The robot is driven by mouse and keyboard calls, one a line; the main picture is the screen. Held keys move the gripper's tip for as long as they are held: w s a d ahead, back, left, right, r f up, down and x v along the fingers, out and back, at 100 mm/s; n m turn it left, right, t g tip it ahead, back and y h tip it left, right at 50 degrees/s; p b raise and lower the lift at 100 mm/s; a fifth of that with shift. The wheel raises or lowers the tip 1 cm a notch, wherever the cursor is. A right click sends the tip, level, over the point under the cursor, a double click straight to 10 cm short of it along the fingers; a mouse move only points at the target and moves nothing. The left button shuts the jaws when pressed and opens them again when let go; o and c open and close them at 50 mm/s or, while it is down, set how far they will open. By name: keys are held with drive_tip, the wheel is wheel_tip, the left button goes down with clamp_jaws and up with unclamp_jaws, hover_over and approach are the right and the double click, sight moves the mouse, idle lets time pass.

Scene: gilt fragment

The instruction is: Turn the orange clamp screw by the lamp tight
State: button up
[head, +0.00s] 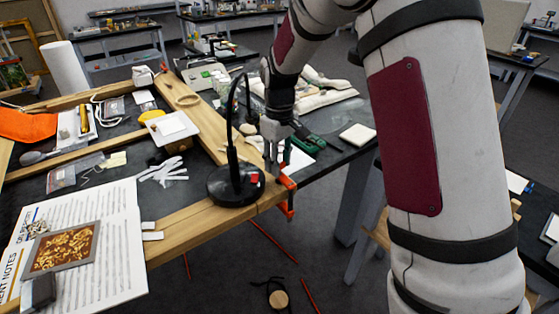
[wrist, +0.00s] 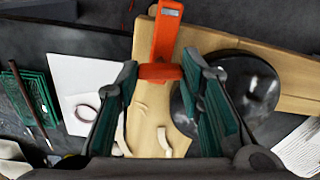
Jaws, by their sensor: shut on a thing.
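The orange clamp (head: 290,198) grips the corner of the wooden frame, right beside the base of the black lamp (head: 236,186). In the wrist view its orange bar (wrist: 168,30) runs up from a short orange crosspiece, the clamp screw (wrist: 160,72). My gripper (head: 273,165) points down over the clamp behind the lamp. The lamp's round base (wrist: 240,92) lies close to the right finger. The lower part of the screw is hidden.
The lamp's thin neck (head: 232,120) rises close to my gripper. Printed sheets with a gilt fragment (head: 62,248) lie at the front left. A white tray (head: 172,128) and tools lie within the wooden frame (head: 190,232).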

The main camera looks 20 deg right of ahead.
drive_tip(key=m, duration=0.5)
drive_tip(key=shift+m, duration=0.3)
drive_tip(key=m+p, duration=0.1)
drive_tip(key=m, duration=0.3)
drive_tip(key=m+p, duration=0.1)
drive_tip(key=m, duration=0.8)
drive_tip(key=shift+p, duration=0.4)
drive_tip(key=shift+m, duration=0.3)
drive_tip(key=o, duration=1.2)
drive_tip(key=shift+c, duration=0.2)
wheel_tip(320, 180, up, 12)
